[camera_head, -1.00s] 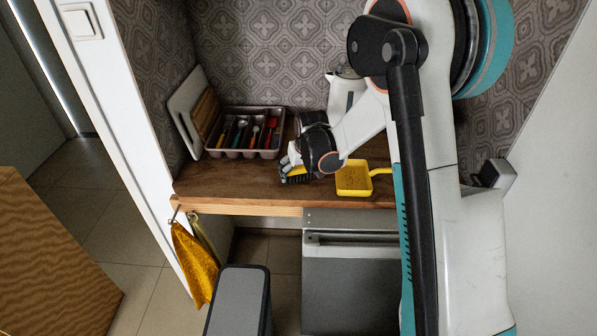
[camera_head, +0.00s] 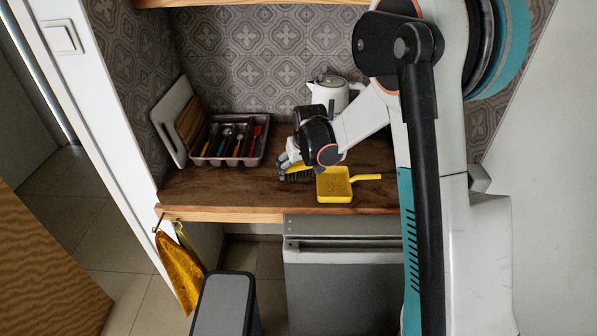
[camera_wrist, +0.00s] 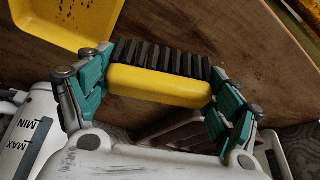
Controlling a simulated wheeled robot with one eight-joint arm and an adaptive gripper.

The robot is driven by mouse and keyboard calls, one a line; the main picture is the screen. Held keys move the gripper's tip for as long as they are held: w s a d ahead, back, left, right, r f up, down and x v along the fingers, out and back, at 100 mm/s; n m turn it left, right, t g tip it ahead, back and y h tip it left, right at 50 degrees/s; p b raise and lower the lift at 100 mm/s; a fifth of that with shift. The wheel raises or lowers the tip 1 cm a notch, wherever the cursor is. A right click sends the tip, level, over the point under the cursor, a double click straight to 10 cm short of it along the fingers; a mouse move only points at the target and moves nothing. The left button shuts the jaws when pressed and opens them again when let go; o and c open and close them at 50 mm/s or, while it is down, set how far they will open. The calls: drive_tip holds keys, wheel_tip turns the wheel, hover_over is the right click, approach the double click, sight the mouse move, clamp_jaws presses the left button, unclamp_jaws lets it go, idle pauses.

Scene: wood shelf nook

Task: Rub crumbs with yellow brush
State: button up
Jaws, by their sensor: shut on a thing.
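My gripper (camera_head: 288,163) is shut on the yellow brush (camera_wrist: 160,86), which has dark bristles. In the wrist view the brush lies between the two teal-padded fingers, with its bristles toward the top of the picture. In the head view the brush (camera_head: 297,173) is low over the wooden counter, just left of the yellow dustpan; whether the bristles touch the counter I cannot tell. The yellow dustpan (camera_head: 333,196) lies on the counter with its handle to the right. Dark specks, likely crumbs (camera_head: 335,187), show inside it. Part of the dustpan (camera_wrist: 50,38) also shows in the wrist view.
A cutlery tray (camera_head: 256,160) stands at the left back, beside a white board (camera_head: 166,117) leaning on the wall. A white kettle (camera_head: 332,91) stands behind my gripper. A yellow cloth (camera_head: 180,270) hangs at the counter's front left. The front-left counter (camera_head: 220,190) is clear.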

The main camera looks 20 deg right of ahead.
drive_tip(key=shift+r+p, duration=0.95)
drive_tip(key=shift+r, duration=0.95)
drive_tip(key=shift+a, duration=0.1)
